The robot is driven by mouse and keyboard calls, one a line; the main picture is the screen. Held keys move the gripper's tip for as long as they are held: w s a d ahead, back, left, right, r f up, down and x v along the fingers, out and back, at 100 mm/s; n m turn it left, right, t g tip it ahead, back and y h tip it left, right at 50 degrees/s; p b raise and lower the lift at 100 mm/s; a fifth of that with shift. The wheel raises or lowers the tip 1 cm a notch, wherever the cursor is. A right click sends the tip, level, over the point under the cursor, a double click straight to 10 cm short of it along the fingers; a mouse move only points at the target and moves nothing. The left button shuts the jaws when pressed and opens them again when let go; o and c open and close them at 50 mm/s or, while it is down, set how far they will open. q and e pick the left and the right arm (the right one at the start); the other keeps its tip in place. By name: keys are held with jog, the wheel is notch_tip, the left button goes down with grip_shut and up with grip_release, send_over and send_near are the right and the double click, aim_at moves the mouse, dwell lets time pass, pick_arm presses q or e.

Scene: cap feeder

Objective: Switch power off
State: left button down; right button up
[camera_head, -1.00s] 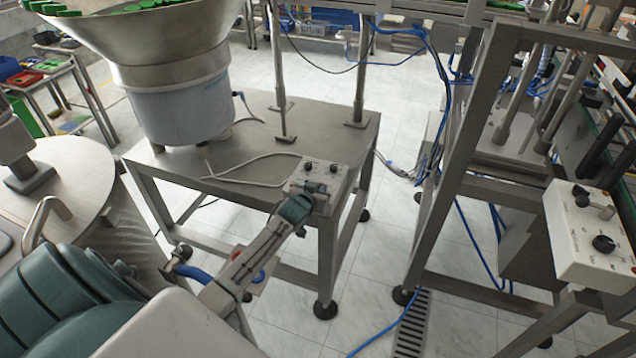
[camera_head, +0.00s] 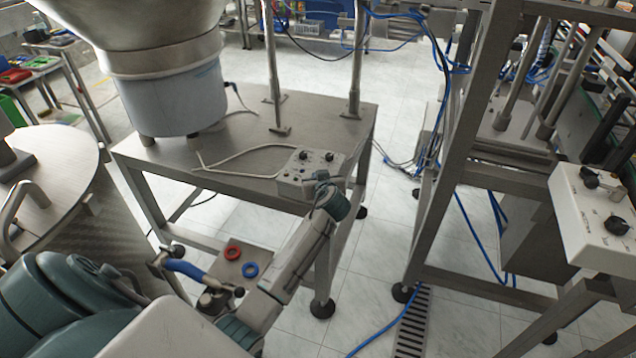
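A small grey control box (camera_head: 294,172) with black knobs on top sits at the front right corner of the steel feeder table (camera_head: 240,178). A second, white control box (camera_head: 588,222) with black knobs and a switch stands at the right edge. My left arm reaches up from the bottom, and its gripper (camera_head: 318,180) is at the right front side of the small box. The wrist hides part of that gripper and the box's right face. I cannot tell whether it touches the box or whether its fingers are open. My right gripper is not in view.
A large metal bowl (camera_head: 165,75) stands on the feeder table, with a loose pale cable (camera_head: 245,165) beside it. A steel machine frame (camera_head: 455,150) rises on the right. Red (camera_head: 232,253) and blue (camera_head: 250,269) rings show left of my arm. Tiled floor lies between table and frame.

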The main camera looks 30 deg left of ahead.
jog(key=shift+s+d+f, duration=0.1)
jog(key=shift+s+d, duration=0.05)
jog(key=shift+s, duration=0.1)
pick_arm(q)
jog(key=c, duration=1.5)
grip_release()
jog(key=shift+d, duration=0.1)
